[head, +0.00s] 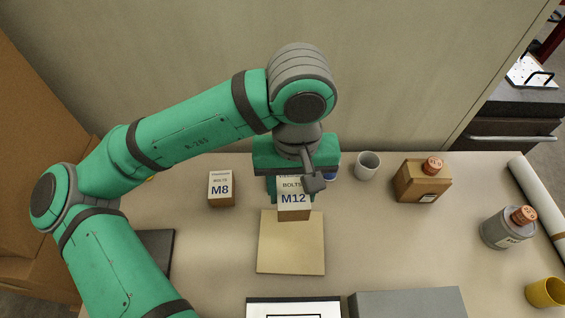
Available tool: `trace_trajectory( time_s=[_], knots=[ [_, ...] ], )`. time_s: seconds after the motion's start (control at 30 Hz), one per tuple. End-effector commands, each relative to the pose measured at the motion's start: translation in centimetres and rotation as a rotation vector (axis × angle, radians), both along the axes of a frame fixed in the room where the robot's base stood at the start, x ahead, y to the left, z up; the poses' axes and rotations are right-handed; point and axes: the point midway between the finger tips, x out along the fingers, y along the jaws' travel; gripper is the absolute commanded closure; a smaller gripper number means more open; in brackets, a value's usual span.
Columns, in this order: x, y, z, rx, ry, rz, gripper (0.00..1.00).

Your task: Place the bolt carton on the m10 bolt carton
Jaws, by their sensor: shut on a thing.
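A carton marked "BOLTS M12" (294,200), with a white label and brown lower part, is in the middle of the head view. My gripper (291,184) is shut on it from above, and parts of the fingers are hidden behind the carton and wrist. The carton overlaps the back edge of a tan square board in the picture; I cannot tell how high it is held. A carton marked "BOLTS M8" (221,189) stands upright on the table to the left, apart from my gripper. I see no carton with a readable M10 label.
The tan board (290,250) lies in front of the carton. A white cup (367,166), a brown box (423,183), a grey tin (503,231) and a yellow cup (545,292) stand to the right. A blue thing (331,171) is partly hidden behind my gripper. A grey box (408,303) is at the front.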

Motion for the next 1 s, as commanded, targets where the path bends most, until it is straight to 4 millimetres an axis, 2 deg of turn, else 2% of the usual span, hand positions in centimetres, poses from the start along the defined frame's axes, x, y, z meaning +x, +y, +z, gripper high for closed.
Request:
trace_trajectory(
  time_s=[0.1,0.2,0.37,0.8,1.0],
  knots=[
    [0.8,1.5,1.6,0.0,-0.002,0.184,0.88],
    [1.1,2.3,2.5,-0.002,-0.001,0.291,0.88],
    [2.4,2.7,2.5,-0.003,0.001,0.357,0.88],
    [10.9,2.3,-1.7,-0.003,0.004,0.351,0.88],
    [13.3,2.3,-4.7,-0.001,0.001,0.35,0.88]
  ],
)
